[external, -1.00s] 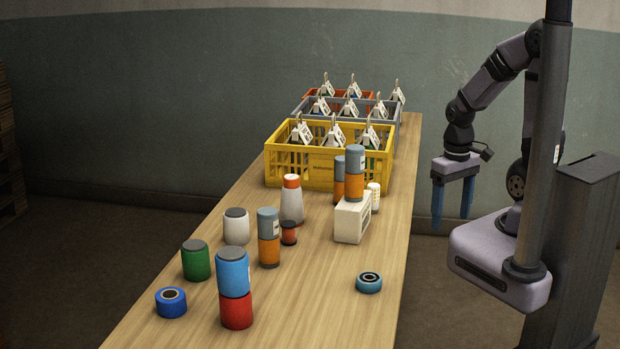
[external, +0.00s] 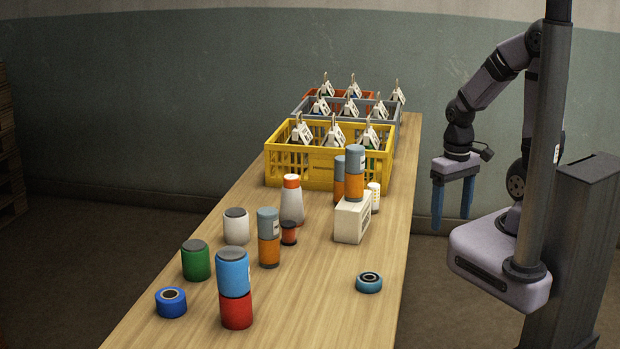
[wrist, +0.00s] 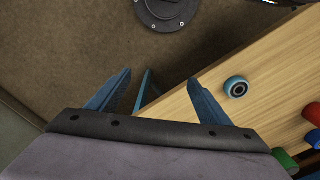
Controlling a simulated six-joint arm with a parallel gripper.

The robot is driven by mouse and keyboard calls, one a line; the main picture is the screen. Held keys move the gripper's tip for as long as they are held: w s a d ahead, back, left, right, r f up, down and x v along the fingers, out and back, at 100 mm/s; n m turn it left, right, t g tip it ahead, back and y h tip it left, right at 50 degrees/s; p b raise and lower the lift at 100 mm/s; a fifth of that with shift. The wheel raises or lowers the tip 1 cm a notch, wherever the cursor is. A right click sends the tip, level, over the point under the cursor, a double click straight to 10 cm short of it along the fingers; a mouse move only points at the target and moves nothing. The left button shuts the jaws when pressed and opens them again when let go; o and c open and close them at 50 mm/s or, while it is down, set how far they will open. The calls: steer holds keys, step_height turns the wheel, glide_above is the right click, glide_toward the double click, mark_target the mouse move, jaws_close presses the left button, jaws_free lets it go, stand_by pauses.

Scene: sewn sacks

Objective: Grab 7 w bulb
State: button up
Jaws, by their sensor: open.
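My gripper (external: 453,220) hangs beside the right edge of the table, with its blue fingers apart, pointing down and empty. The wrist view also shows my gripper (wrist: 160,80) open over the floor and table edge. I cannot pick out a 7 w bulb by sight. Yellow (external: 302,180), grey (external: 394,122) and red crates (external: 312,95) stand in a row, holding several items with white tags (external: 334,136). The tag print is too small to read, and the crate walls partly hide the contents. A white box (external: 351,221) stands in front of the yellow crate.
Stacked blue and red cans (external: 235,290), a green can (external: 195,262), a blue roll (external: 171,303), a white jar (external: 236,227) and orange-and-grey cans (external: 268,238) crowd the near table. A teal ring (external: 369,283) lies near the right edge, with bare wood around it.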

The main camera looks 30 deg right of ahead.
steer(key=c, duration=0.8)
steer(key=shift+c, duration=0.2)
steer(key=t+b, duration=0.5)
steer(key=t, duration=0.7)
glide_toward(379, 200)
steer(key=shift+n, duration=0.3)
steer(key=w+f, duration=0.2)
steer(key=f, duration=0.1)
steer(key=shift+w+d+f, duration=0.15)
steer(key=shift+w+f, duration=0.05)
steer(key=shift+w, duration=0.05)
steer(key=shift+w+r+t+y, duration=0.25)
steer(key=shift+w+t+y, duration=0.15)
steer(key=shift+w+t, duration=0.25)
steer(key=shift+x, duration=1)
